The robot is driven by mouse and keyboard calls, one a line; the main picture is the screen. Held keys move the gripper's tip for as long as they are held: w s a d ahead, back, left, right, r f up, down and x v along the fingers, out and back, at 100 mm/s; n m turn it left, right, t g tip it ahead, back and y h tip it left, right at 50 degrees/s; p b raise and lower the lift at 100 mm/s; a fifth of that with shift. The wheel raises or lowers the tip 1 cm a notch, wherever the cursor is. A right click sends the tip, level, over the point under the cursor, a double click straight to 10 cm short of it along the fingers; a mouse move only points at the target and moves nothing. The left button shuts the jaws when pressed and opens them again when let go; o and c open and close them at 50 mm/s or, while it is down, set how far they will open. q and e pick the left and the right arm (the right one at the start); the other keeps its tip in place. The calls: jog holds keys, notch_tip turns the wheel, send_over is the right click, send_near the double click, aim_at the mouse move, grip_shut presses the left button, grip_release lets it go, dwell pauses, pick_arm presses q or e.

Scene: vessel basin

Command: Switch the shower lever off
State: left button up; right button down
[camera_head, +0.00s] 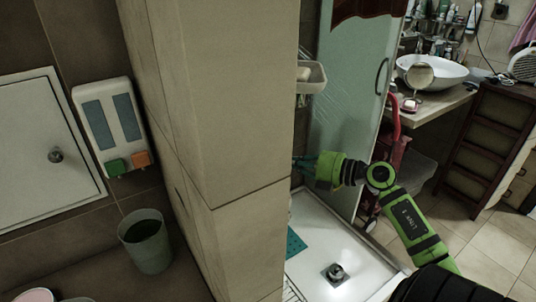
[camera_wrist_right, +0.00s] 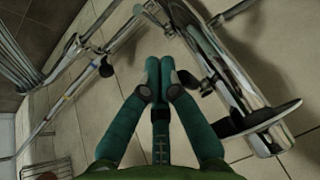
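In the right wrist view, a chrome shower fixture (camera_wrist_right: 236,88) runs down the right side of the picture, along the tiled wall. A flat, dark-faced part (camera_wrist_right: 268,117) stands out at its lower end; I cannot tell for certain whether this is the lever. My right gripper (camera_wrist_right: 160,62) has its teal fingers together at the tips, with nothing visible between them. It is left of the fixture, and contact cannot be made out. In the head view, my right gripper (camera_head: 302,164) is partly hidden by the tiled pillar, and the shower lever is hidden. My left gripper is not in view.
The tiled pillar (camera_head: 222,110) stands left of my right arm. A glass panel (camera_head: 350,95) rises behind it. The white shower tray (camera_head: 318,240) lies below. A soap dish (camera_head: 312,77) hangs above the gripper. A chrome pipe (camera_wrist_right: 85,55) and hose (camera_wrist_right: 25,55) are at the wrist view's left.

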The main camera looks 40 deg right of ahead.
jog(key=p+x, duration=0.1)
jog(key=x, duration=0.5)
jog(key=shift+w, duration=0.25)
jog(key=shift+f, duration=0.15)
jog(key=shift+w, duration=0.1)
jog(key=w+d+n+g+y+b, duration=0.1)
jog(key=w+d+n+y+b, duration=0.1)
jog(key=y+b, duration=0.1)
jog(key=shift+g+b, duration=0.3)
jog(key=shift+b, duration=0.55)
